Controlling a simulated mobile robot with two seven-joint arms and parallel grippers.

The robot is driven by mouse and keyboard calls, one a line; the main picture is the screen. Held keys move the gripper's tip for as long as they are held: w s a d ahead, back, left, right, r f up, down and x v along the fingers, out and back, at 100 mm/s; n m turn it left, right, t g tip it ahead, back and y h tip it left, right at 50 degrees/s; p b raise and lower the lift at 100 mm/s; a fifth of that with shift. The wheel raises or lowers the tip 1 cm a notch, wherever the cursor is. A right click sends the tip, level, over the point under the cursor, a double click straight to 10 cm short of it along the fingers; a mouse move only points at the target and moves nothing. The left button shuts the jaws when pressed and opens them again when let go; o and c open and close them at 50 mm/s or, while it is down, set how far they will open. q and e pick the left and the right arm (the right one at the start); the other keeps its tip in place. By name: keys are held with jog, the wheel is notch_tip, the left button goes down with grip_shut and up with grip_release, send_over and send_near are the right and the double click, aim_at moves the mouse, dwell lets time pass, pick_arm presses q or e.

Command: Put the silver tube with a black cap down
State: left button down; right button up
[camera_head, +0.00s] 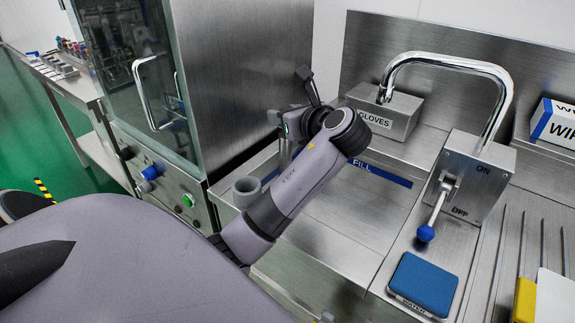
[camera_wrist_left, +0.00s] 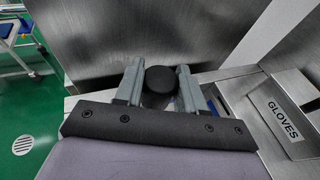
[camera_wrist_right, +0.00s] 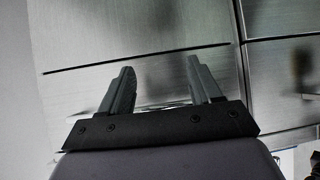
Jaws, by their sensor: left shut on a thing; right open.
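My left gripper (camera_head: 284,122) is beside the steel cabinet, above the left part of the steel counter. It is shut on the silver tube with a black cap. The black cap (camera_wrist_left: 158,82) sits between the two fingers in the left wrist view. A short upright piece of the silver tube (camera_head: 284,152) seems to show under the gripper in the head view; the rest is hidden. I cannot tell whether its lower end touches anything. My right gripper (camera_wrist_right: 160,85) is open and empty in front of steel panels in the right wrist view, and is out of the head view.
The steel cabinet (camera_head: 246,75) with a glass door rises at left. A gloves box (camera_head: 387,110), a faucet (camera_head: 445,58) with a blue-knobbed lever (camera_head: 432,215) and a blue pad (camera_head: 424,283) are at right.

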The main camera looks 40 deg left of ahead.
aim_at(289, 162)
pick_arm(q)
notch_tip(289, 162, down, 12)
jog(key=shift+f+b, duration=0.1)
jog(key=shift+b, duration=0.7)
jog(key=c, duration=0.7)
grip_release()
jog(key=shift+d, duration=0.15)
jog(key=p+v, duration=0.1)
jog(key=v, duration=1.1)
